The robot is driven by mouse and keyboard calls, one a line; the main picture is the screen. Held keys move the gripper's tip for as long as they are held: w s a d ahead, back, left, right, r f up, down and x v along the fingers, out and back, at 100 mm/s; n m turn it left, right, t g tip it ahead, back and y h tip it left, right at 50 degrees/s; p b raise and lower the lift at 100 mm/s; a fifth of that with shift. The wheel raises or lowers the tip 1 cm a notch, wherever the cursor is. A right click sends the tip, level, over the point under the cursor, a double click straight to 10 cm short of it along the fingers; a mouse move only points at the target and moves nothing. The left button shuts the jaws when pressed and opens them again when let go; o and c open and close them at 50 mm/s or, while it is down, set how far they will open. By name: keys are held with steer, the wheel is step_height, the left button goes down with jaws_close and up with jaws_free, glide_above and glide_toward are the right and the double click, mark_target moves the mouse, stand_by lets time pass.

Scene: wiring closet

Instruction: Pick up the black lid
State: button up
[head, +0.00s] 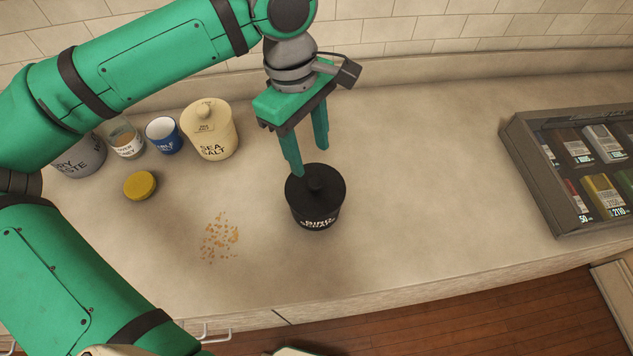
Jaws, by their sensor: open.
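The black lid (330,187) has a round knob and sits on top of a black canister (317,219) with white lettering, in the middle of the counter in the head view. My gripper (309,172) points down, open and empty, with its two green fingers above and behind the lid in the picture. The left fingertip overlaps the lid's far edge in the picture; I cannot tell whether it touches. No part of the lid is in the jaws.
Left stand a cream sea salt jar (209,138), a blue cup (163,136), a small jar (126,142) and a grey container (80,158). A yellow lid (140,186) and orange crumbs (219,239) lie nearer. A display case (540,180) stands right. The counter between is clear.

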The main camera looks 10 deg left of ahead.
mark_target(315, 181)
steer(key=shift+s+d+f, duration=0.15)
steer(key=shift+d+f, duration=0.05)
steer(key=shift+f, duration=1.1)
steer(key=shift+s+d+f, duration=0.1)
steer(key=shift+d+f, duration=0.1)
steer(key=shift+f, duration=1.1)
steer(key=shift+s+d+f, duration=0.15)
steer(key=shift+d+f, duration=0.05)
steer(key=shift+f, duration=1.1)
steer(key=c, duration=1.2)
